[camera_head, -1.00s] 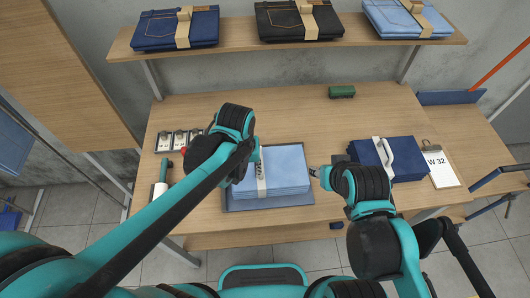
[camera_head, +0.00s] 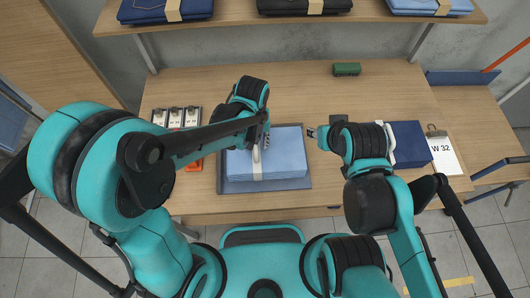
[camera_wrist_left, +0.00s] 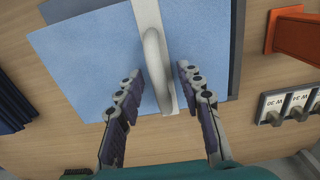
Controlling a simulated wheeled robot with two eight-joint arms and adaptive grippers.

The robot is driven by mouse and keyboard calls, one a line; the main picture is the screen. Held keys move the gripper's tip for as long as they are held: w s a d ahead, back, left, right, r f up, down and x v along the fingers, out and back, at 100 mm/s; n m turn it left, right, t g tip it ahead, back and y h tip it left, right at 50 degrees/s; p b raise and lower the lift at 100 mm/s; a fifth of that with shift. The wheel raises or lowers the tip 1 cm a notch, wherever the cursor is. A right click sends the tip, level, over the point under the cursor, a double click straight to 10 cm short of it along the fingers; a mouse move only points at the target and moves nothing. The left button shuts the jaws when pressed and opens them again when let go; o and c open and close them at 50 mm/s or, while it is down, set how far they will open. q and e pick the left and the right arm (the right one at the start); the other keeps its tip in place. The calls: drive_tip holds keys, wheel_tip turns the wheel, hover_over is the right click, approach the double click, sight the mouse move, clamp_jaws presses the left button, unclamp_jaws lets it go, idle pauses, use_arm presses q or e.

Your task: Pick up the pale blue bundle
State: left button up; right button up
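The pale blue bundle (camera_head: 285,150) lies on a grey-blue tray (camera_head: 235,187) at the middle of the table, with a light strap (camera_head: 257,165) and raised handle around it. It also shows in the left wrist view (camera_wrist_left: 90,60), with the pale handle (camera_wrist_left: 156,60) standing up from it. My left gripper (camera_head: 262,142) is over the bundle. In the left wrist view its two fingers (camera_wrist_left: 160,76) are apart, one on each side of the handle, with gaps visible. My right gripper (camera_head: 313,133) is just right of the bundle, small in view; its opening is unclear.
A dark blue bundle (camera_head: 408,145) and a "W 32" clipboard (camera_head: 445,157) lie to the right, behind my right arm. A green block (camera_head: 346,69) sits at the back. Labelled tags (camera_head: 176,116) and an orange-red object (camera_head: 195,164) are at left. A shelf with folded jeans (camera_head: 304,6) runs above.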

use_arm(q)
clamp_jaws()
drive_tip(key=shift+r, duration=0.2)
